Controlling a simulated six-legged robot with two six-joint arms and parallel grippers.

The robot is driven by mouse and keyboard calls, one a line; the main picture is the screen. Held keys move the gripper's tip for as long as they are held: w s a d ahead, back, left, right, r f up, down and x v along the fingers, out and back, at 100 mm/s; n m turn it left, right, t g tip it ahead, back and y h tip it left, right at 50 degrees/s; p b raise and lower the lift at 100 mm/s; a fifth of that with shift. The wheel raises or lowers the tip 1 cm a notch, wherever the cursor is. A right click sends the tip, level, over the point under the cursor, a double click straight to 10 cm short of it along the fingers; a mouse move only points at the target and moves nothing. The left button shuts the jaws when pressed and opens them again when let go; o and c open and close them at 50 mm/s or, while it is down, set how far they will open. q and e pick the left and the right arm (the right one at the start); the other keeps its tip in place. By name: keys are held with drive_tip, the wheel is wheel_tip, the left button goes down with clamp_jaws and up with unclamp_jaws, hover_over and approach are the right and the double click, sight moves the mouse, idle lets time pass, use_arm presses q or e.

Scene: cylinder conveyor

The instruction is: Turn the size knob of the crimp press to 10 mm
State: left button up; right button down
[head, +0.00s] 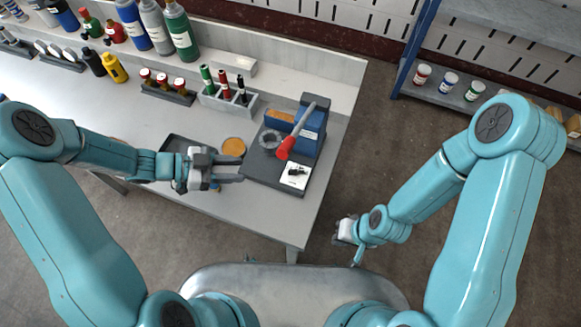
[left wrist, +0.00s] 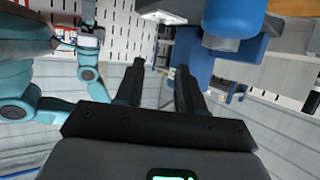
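The crimp press stands at the table's right end in the head view, with a dark base (head: 258,166), a blue body (head: 312,135) and a red-tipped lever (head: 286,147). Its black size knob (head: 297,171) sits on a white plate (head: 293,183) at the base's near right corner; the setting is too small to read. My left gripper (head: 241,169) is left of the base, fingers pointing right toward the knob. In the left wrist view its fingers (left wrist: 160,66) are apart with nothing between them. My right gripper (head: 347,231) hangs right of the table, away from the press; its fingers are unclear.
A dark tray (head: 178,144) and an orange disc (head: 234,146) lie near my left gripper. Bottles (head: 181,34) line the back ledge. A blue-framed shelf (head: 404,67) with jars stands right, across open floor.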

sight(291, 171)
use_arm(q)
drive_tip(key=p+x, duration=0.2)
drive_tip(key=x, duration=1.2)
drive_tip(key=shift+w+f, duration=0.15)
drive_tip(key=shift+f, duration=0.05)
drive_tip(key=shift+w+d+f, duration=0.15)
drive_tip(key=shift+d, duration=0.3)
drive_tip(key=shift+f, duration=0.1)
drive_tip(key=c, duration=0.6)
clamp_jaws()
